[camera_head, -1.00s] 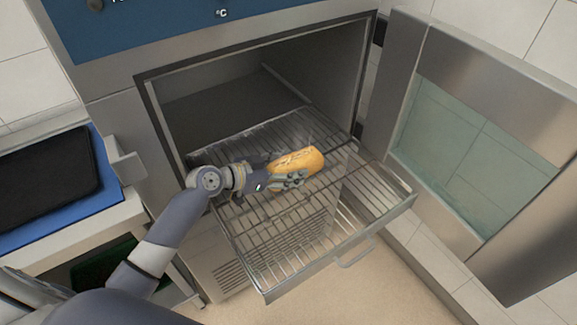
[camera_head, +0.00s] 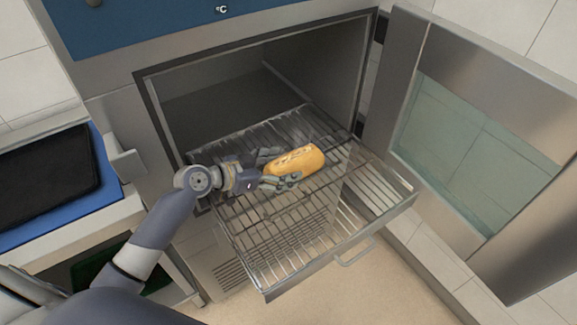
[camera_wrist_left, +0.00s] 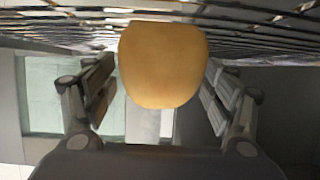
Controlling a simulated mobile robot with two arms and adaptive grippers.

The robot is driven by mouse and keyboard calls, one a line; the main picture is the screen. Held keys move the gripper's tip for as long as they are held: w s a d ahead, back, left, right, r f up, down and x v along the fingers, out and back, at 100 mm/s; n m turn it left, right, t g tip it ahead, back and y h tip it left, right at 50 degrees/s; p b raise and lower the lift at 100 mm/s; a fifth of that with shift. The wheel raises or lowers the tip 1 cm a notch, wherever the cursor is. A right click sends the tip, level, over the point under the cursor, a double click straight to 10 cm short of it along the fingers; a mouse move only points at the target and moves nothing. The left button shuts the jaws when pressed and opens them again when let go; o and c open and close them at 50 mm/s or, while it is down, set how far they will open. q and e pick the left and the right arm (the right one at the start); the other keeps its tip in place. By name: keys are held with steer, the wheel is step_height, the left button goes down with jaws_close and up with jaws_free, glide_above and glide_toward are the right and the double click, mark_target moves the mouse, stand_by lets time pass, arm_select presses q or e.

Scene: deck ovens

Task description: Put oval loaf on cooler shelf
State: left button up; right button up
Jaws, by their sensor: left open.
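The oval loaf (camera_head: 297,160) is golden brown with pale score marks on top and lies on the pulled-out wire shelf (camera_head: 300,232) of the cooler. My left gripper (camera_head: 275,169) is open at the loaf's left end. In the left wrist view the loaf (camera_wrist_left: 162,65) shows end-on between the two spread fingers (camera_wrist_left: 160,98), with gaps on both sides. The wire shelf runs along the top of that view. My right gripper is not in view.
The cooler's cavity (camera_head: 215,108) is open behind the shelf. Its glass door (camera_head: 465,150) stands open at the right. A side table at the left carries a blue board (camera_head: 105,195) with a black tray (camera_head: 45,175). Much of the shelf's front is bare.

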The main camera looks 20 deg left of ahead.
arm_select(q)
steer(key=b+v, duration=0.1)
steer(key=v, duration=0.7)
steer(key=shift+s+a, duration=0.15)
steer(key=shift+s+a+r+b, duration=0.25)
steer(key=shift+s+r+b, duration=0.05)
steer(key=shift+s, duration=0.1)
